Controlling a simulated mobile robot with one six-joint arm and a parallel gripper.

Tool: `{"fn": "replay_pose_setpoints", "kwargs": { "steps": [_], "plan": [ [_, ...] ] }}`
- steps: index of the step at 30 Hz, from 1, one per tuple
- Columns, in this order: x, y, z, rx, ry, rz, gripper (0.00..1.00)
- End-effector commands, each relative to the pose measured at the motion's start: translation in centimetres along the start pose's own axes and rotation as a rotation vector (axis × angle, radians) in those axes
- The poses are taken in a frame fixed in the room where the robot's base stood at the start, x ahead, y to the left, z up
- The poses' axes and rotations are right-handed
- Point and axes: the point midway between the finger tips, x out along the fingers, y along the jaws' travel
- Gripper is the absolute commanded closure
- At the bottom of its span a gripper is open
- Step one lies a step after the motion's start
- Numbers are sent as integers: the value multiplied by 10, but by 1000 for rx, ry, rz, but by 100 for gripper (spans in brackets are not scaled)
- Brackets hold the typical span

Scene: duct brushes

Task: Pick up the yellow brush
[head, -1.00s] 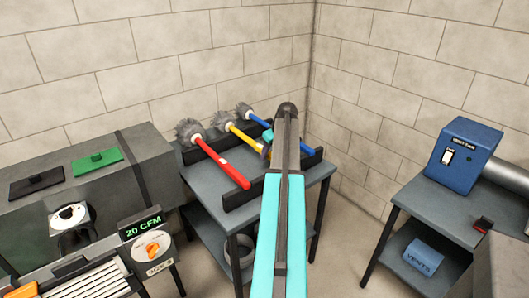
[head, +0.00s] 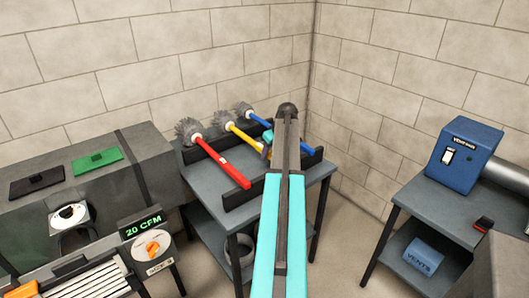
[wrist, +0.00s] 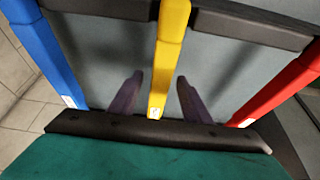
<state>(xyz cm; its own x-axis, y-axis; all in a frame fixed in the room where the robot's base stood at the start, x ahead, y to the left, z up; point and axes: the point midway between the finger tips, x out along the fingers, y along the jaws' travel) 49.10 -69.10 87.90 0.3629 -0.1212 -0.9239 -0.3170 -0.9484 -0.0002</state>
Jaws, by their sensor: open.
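The yellow brush (head: 240,136) lies across a dark rack, between the red brush (head: 229,166) and the blue brush (head: 258,118). Its grey bristle head points to the back left, and my arm hides part of its handle in the head view. In the wrist view its yellow handle (wrist: 170,40) runs down the middle. My gripper (wrist: 158,76) is open, with one dark finger on each side of the handle and visible gaps between. I cannot tell the height of the fingertips against the handle.
The dark rack rails (head: 262,181) stand on a grey table (head: 205,190) near the wall corner. The red handle (wrist: 280,90) and blue handle (wrist: 45,50) flank my fingers. A blue box (head: 462,155) stands on another table at the right.

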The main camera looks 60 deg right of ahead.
Motion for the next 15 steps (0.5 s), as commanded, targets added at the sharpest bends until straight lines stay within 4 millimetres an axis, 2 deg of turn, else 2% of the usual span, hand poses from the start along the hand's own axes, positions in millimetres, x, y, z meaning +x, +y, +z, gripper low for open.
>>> {"fn": "replay_pose_setpoints", "kwargs": {
  "steps": [11, 15],
  "plan": [
    [1, 0, 0, 0, 0, 0, 56],
    [1, 0, 0, 0, 0, 0, 80]
  ]
}}
